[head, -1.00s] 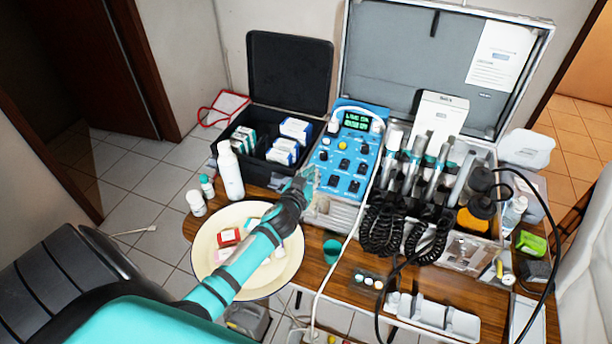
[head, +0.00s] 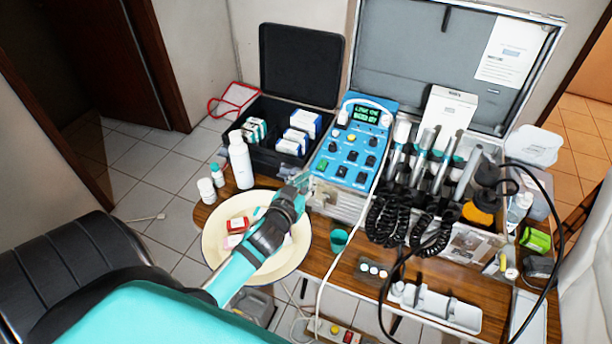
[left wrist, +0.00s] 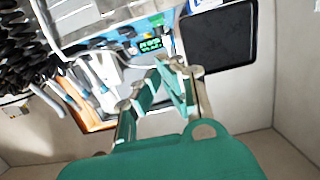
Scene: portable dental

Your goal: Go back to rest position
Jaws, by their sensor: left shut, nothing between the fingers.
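My left arm comes in from the bottom left of the head view and reaches over the enamel plate (head: 219,262). My left gripper (head: 300,181) is at the near left corner of the blue control unit (head: 352,145). Its fingers are shut and empty. In the left wrist view the closed fingers (left wrist: 163,66) point toward the blue unit's green display (left wrist: 151,44). I cannot tell whether the fingertips touch the unit. My right gripper is not in view.
The plate holds small boxes. A white bottle (head: 241,160) and smaller bottles stand left of the gripper. An open black case (head: 262,165) is behind them. Handpieces with coiled black cords (head: 388,218) are right of the blue unit. A white cable crosses the table (head: 352,320).

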